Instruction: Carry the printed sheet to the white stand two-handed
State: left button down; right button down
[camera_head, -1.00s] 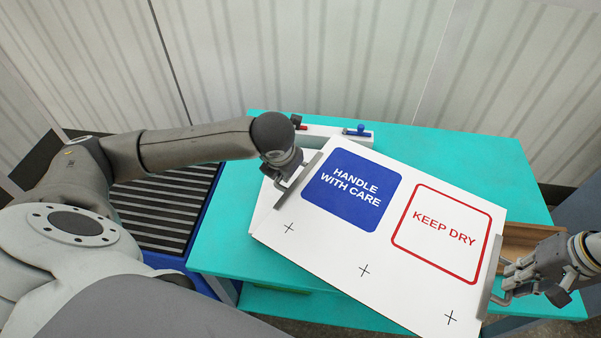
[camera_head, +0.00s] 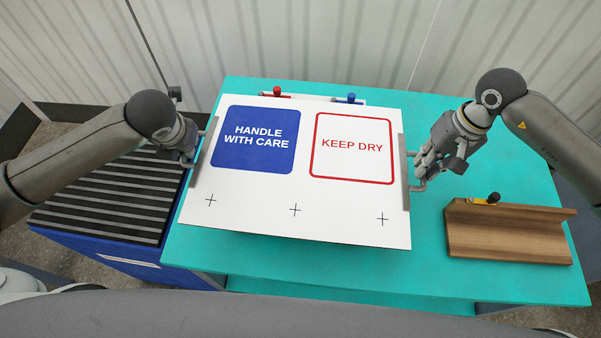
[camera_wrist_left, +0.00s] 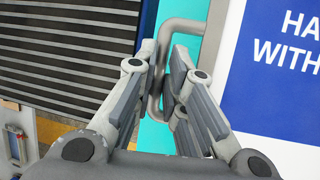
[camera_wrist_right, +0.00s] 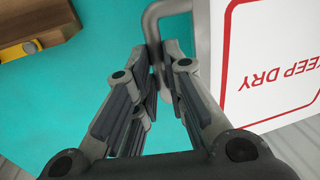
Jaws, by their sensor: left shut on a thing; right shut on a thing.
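The printed sheet (camera_head: 298,200) is white, with a blue HANDLE WITH CARE panel and a red-outlined KEEP DRY panel. It shows in the middle of the head view, over the turquoise table. Grey bars with handles run along its left and right edges. My left gripper (camera_head: 193,152) is shut on the left handle, also seen in the left wrist view (camera_wrist_left: 160,92). My right gripper (camera_head: 422,172) is shut on the right handle, also seen in the right wrist view (camera_wrist_right: 158,75). No separate white stand can be made out; a white edge (camera_head: 318,96) shows behind the sheet.
A wooden block (camera_head: 510,235) with a yellow and black tool lies at right. A red knob (camera_head: 277,91) and a blue knob (camera_head: 351,97) stand behind the sheet. A black-slatted blue unit (camera_head: 110,200) stands left.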

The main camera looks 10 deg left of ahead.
pick_arm(q)
jog(key=shift+w, duration=0.1)
jog(key=shift+f, duration=0.1)
pick_arm(e)
jog(key=shift+f, duration=0.1)
